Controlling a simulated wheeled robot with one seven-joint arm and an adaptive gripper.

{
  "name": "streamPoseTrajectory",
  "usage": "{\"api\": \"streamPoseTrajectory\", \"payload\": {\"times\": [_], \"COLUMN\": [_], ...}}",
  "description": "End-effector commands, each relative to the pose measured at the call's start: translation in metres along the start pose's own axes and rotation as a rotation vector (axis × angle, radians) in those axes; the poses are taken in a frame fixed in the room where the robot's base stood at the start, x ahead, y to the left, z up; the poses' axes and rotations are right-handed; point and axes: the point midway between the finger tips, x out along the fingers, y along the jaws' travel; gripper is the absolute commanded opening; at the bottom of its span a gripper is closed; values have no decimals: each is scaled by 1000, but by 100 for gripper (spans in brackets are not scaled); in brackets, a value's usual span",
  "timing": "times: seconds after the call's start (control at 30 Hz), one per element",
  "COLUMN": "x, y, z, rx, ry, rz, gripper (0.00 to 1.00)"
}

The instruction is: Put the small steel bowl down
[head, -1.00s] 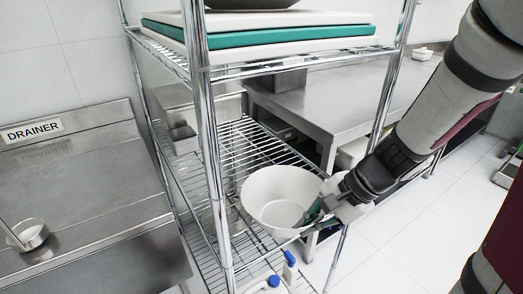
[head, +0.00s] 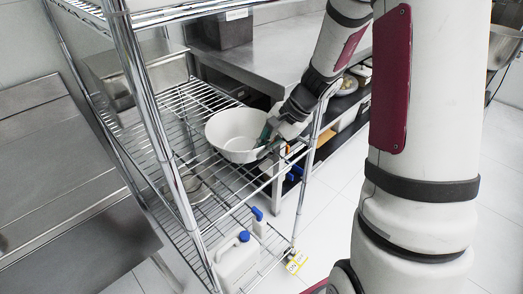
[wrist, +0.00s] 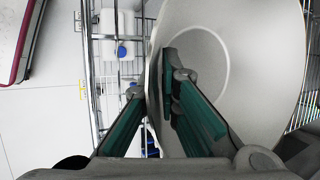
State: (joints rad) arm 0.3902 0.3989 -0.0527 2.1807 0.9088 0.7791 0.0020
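A pale, near-white round bowl (head: 232,131) is over the wire rack's shelf, near its right side; it looks white rather than steel. My gripper (head: 266,140) is at the bowl's right rim. In the wrist view, the gripper (wrist: 152,88) straddles the rim, one green-padded finger inside the bowl (wrist: 235,75) and one outside, seemingly clamped on its wall. I cannot tell whether the bowl's bottom touches the shelf. A round steel item (head: 196,188) sits lower in the rack, partly hidden by wires.
Chrome rack posts (head: 150,110) stand close to the bowl. A steel container (head: 135,75) is on the rack's left. White jugs with blue caps (head: 238,262) stand below. A steel counter (head: 270,60) is behind; a drainer sink unit (head: 60,190) is at left.

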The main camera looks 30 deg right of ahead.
Motion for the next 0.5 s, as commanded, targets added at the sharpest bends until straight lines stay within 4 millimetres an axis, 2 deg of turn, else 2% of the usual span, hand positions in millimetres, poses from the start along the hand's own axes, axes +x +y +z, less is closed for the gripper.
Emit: {"api": "streamPoseTrajectory", "payload": {"times": [0.37,0.4,0.47,0.5], "x": [5,5,4,4], "y": [2,2,2,2], "z": [-2,-2,-2,-1], "rx": [-1,-1,-1,-1], "ry": [0,0,0,0], "rz": [-1,-1,-1,-1], "gripper": [0,10,24,25]}}
